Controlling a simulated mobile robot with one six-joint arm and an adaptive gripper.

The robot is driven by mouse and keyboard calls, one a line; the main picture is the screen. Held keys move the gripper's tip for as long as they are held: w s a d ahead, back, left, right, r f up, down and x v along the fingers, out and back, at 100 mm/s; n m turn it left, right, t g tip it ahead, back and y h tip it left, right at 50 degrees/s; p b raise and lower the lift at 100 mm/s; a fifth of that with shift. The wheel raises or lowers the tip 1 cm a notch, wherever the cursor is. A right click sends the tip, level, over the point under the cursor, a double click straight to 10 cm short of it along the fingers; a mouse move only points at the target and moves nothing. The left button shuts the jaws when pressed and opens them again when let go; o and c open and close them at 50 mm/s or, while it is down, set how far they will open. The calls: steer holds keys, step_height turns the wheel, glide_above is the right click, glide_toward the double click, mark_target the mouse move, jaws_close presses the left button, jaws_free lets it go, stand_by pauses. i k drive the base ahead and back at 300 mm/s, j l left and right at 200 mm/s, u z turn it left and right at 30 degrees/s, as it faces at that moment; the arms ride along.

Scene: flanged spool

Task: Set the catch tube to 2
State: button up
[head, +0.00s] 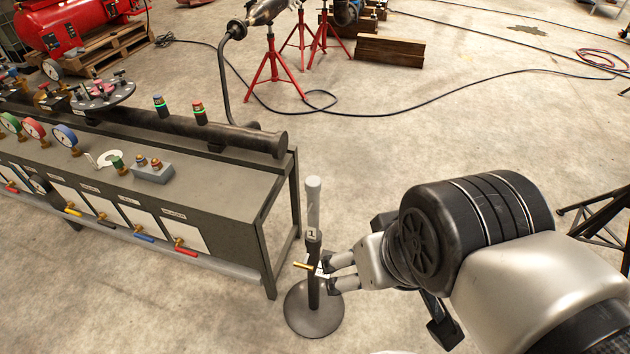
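The catch tube (313,205) is a slim grey-white tube standing upright in a dark post on a round base (314,310). A dark collar on the post carries a label (312,234) that reads 1. A brass pin (302,266) sticks out to the left of the post below the collar. My gripper (328,273) is at the right side of the post, at about the pin's height. Its two fingers are apart, with a small pale piece between or behind their tips. I cannot tell whether the fingertips touch the post.
A grey bench (200,190) with gauges, coloured valve handles and a long dark pipe (220,132) stands just left of the post. Red stands (272,75) and a black cable lie behind. The floor right of the bench is largely clear.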

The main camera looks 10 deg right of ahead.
mark_target(312, 184)
steer(key=i+j, duration=0.15)
steer(key=i, duration=0.25)
steer(key=i+j+u, duration=0.15)
steer(key=i, duration=0.25)
